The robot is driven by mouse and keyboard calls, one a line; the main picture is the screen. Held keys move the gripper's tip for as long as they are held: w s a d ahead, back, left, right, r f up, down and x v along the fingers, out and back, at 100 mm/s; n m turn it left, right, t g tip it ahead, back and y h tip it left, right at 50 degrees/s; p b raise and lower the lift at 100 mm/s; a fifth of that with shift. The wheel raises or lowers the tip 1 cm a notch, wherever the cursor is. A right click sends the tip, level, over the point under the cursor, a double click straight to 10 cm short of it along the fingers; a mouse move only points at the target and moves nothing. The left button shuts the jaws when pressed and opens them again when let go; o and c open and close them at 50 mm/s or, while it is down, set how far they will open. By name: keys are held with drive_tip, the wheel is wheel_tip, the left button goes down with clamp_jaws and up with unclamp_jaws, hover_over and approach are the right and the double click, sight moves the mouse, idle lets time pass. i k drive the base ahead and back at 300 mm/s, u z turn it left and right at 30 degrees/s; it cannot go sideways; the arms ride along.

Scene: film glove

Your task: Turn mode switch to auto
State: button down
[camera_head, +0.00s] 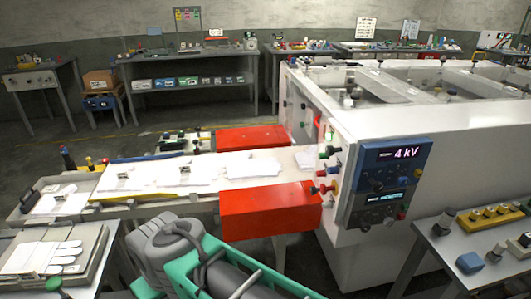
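A blue control panel (416,172) is on the front corner of the large white machine, right of centre. Its display (404,153) reads "4 kV", with small dark knobs below it. A darker panel (365,206) sits under it, with a small lit screen (386,197), knobs and a red button (401,215). I cannot tell which knob is the mode switch or where it points; the labels are too small to read. My grey and green arm shows at the bottom, but my gripper is not in view.
The white machine (375,262) fills the right side. Two red-orange blocks (265,208) flank a conveyor (200,172) with white sheets. Coloured knobs (326,170) stick out left of the panel. A side table (460,243) with small parts stands at lower right. A tray table (90,250) is at lower left.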

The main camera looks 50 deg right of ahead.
sight(330, 150)
drive_tip(key=z, duration=2.15)
drive_tip(key=k, duration=1.15)
drive_tip(key=u, duration=1.2)
drive_tip(key=i, duration=1.85)
drive_tip(key=z, duration=0.55)
